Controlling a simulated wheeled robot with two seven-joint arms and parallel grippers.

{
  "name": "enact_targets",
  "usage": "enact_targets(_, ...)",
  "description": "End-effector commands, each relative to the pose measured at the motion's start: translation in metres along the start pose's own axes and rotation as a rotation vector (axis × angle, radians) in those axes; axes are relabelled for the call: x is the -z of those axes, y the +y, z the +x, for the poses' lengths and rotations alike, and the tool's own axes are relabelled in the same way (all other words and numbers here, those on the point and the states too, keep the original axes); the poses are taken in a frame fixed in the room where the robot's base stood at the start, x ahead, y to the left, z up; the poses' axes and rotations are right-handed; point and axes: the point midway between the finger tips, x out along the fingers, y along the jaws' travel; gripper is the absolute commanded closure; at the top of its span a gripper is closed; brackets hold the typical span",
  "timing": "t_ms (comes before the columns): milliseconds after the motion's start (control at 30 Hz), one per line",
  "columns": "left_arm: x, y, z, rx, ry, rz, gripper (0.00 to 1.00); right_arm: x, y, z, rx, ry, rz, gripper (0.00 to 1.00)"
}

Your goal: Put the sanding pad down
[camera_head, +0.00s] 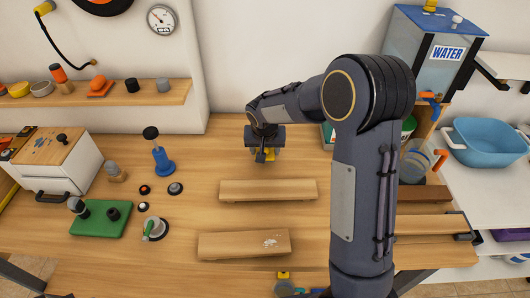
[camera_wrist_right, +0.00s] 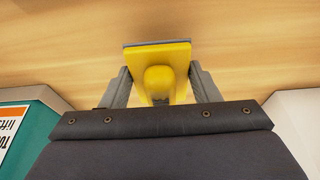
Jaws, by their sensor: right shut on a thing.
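The sanding pad is a yellow block with a rounded yellow knob and a grey underside. In the right wrist view the pad (camera_wrist_right: 157,57) sits between the two grey fingers of my right gripper (camera_wrist_right: 160,90), which is shut on it. In the head view my right gripper (camera_head: 263,154) is at the back of the wooden table (camera_head: 215,150), behind two boards. Only small yellow parts of the pad show there. I cannot tell whether the pad touches the tabletop. My left gripper is not in view.
Two wooden boards (camera_head: 268,190) (camera_head: 243,245) lie in front of the gripper; the nearer has a pale patch. A blue bottle (camera_head: 163,161), small knobs and a green mat (camera_head: 98,219) stand at left. Bare table lies left of the gripper. My right arm hides some of the right side.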

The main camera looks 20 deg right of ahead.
Motion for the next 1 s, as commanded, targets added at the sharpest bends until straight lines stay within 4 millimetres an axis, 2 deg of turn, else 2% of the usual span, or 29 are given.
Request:
enact_targets(33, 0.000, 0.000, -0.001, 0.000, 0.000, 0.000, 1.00, -0.004, 0.000, 0.008, -0.003, -0.004, -0.002, 0.70)
enact_targets(167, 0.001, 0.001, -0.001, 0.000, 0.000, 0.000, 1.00, -0.007, 0.000, 0.019, -0.002, -0.002, -0.001, 0.70)
enact_targets(967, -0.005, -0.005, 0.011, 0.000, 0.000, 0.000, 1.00, -0.012, 0.000, 0.032, -0.001, -0.003, 0.000, 0.70)
enact_targets(1000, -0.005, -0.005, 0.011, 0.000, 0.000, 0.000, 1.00, -0.013, 0.000, 0.033, -0.002, -0.004, 0.000, 0.42)
